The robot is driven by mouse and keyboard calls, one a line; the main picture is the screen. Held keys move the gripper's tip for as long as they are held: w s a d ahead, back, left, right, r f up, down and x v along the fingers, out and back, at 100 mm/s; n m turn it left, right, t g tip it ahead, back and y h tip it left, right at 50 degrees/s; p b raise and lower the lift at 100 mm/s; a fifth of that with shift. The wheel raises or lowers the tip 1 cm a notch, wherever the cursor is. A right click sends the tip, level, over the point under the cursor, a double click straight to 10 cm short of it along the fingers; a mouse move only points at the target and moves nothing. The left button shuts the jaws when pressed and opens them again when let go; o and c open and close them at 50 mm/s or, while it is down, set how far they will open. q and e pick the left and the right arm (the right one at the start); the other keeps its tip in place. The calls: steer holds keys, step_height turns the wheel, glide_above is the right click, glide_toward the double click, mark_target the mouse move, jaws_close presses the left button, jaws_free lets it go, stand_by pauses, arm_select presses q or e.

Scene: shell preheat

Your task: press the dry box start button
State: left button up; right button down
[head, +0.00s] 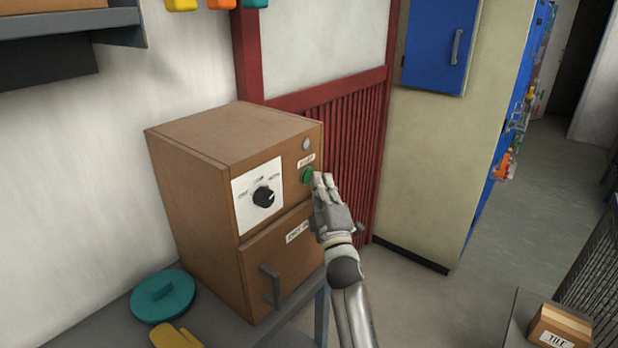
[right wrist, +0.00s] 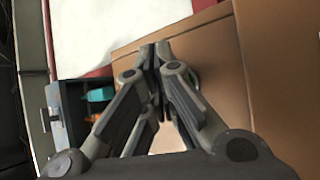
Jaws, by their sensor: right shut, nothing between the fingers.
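The dry box (head: 200,190) is a brown cabinet on a grey bench. Its green start button (head: 308,175) is on the upper right of the front, below a small grey round lamp (head: 306,144). A black dial (head: 264,197) sits on a white plate to the left. My right gripper (head: 324,178) is shut and empty, its fingertips just beside the button; I cannot tell whether they touch it. In the right wrist view the shut fingers (right wrist: 160,52) point at the brown box front, and they hide most of the button. My left gripper is not in view.
A teal lid (head: 163,296) and a yellow glove (head: 175,337) lie on the bench in front of the box. The box door has a grey handle (head: 271,286). A tile carton (head: 560,327) stands at the lower right. Open floor (head: 520,190) lies to the right.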

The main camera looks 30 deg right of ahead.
steer(key=shift+w+a, duration=0.15)
steer(key=shift+w, duration=0.1)
steer(key=shift+s, duration=0.15)
stand_by(0.5)
steer(key=shift+s+d, duration=0.3)
steer(key=shift+s, duration=0.35)
steer(key=s, duration=0.1)
steer(key=s+d+p, duration=0.1)
steer(key=s, duration=0.1)
steer(key=s+d+p, duration=0.1)
steer(key=shift+s, duration=0.3)
stand_by(0.7)
